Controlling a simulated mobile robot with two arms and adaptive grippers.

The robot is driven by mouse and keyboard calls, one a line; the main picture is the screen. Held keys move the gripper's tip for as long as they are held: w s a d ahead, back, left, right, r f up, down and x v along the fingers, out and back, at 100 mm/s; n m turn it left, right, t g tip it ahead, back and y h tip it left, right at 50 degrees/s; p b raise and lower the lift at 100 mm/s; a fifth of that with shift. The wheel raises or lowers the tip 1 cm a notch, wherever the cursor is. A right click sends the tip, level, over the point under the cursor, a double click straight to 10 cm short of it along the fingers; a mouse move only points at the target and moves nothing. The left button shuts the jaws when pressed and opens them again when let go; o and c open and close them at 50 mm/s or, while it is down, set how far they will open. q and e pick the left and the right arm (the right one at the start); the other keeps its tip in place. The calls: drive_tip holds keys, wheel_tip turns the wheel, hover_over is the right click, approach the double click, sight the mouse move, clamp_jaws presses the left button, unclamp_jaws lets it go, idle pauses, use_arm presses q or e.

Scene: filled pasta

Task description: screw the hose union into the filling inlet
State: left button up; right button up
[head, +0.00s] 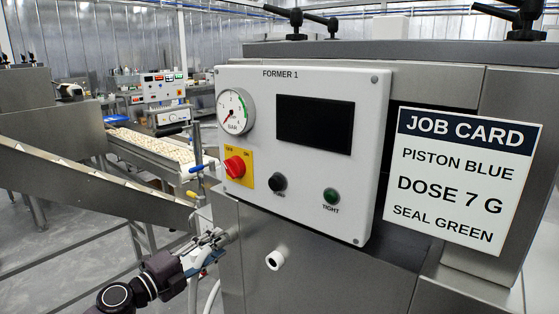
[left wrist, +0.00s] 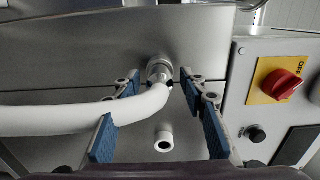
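The hose union (left wrist: 160,69) is a metal fitting against the grey machine face in the left wrist view, with a white hose (left wrist: 75,119) curving from it to the left. The inlet behind the union is hidden; I cannot tell how far the threads are engaged. My left gripper (left wrist: 162,82) is open, its blue-padded fingers on either side of the union with visible gaps. The hose crosses the left finger. In the head view the left gripper (head: 220,239) is at the machine's left side, with some white hose (head: 192,294) below. My right gripper is not in view.
A short white spout (head: 274,260) sticks out right of the gripper. Above are the control panel (head: 305,190) with red switch (head: 235,167), gauge (head: 235,111) and dark green TIGHT lamp (head: 330,195). The job card (head: 460,180) hangs right. A sloped metal chute (head: 90,180) stands left.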

use_arm(q)
drive_tip(key=shift+c, duration=0.3)
clamp_jaws()
drive_tip(key=shift+f+m+b, duration=0.1)
drive_tip(key=shift+m+b, duration=0.2)
drive_tip(key=shift+b, duration=0.1)
drive_tip(key=m+b, duration=0.1)
drive_tip(key=m, duration=0.1)
drive_tip(key=m+b, duration=0.2)
drive_tip(key=m, duration=0.1)
drive_tip(key=m+b, duration=0.2)
drive_tip(key=m, duration=0.1)
drive_tip(key=shift+f, duration=0.25)
drive_tip(key=shift+r+m+b, duration=0.15)
drive_tip(key=shift+m+b, duration=0.3)
drive_tip(key=shift+m, duration=0.45)
drive_tip(key=shift+r+m, duration=0.1)
drive_tip(key=shift+m, duration=0.3)
drive_tip(key=shift+r, duration=0.1)
